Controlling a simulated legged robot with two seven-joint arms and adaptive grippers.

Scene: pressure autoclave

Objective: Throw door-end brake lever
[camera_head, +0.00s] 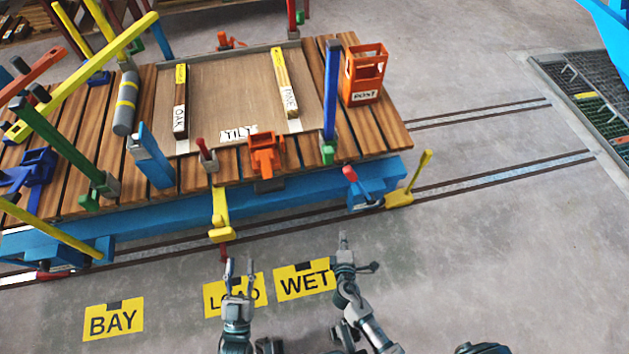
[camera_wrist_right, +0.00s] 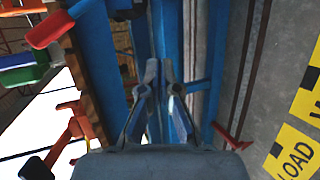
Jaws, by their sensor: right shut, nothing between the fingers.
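Two levers show low at the cart's right end in the head view. One is a yellow lever (camera_head: 421,171) tilted up on a yellow foot by the rail. The other is a red-tipped blue lever (camera_head: 358,184) against the blue frame. I cannot tell which is the door-end brake lever. My right gripper (camera_head: 343,240) is shut and empty, in front of and below the red-tipped lever, apart from both. Its fingers (camera_wrist_right: 160,75) point at blue framework in the wrist view. My left gripper (camera_head: 240,270) is open and empty, below a yellow bracket (camera_head: 220,215).
The slatted cart (camera_head: 391,126) on a blue frame stands on floor rails (camera_head: 490,180). Its deck holds clamps, bars and an orange POST box (camera_head: 363,72). Yellow BAY (camera_head: 113,318), LOAD and WET (camera_head: 305,281) signs lie on the floor.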

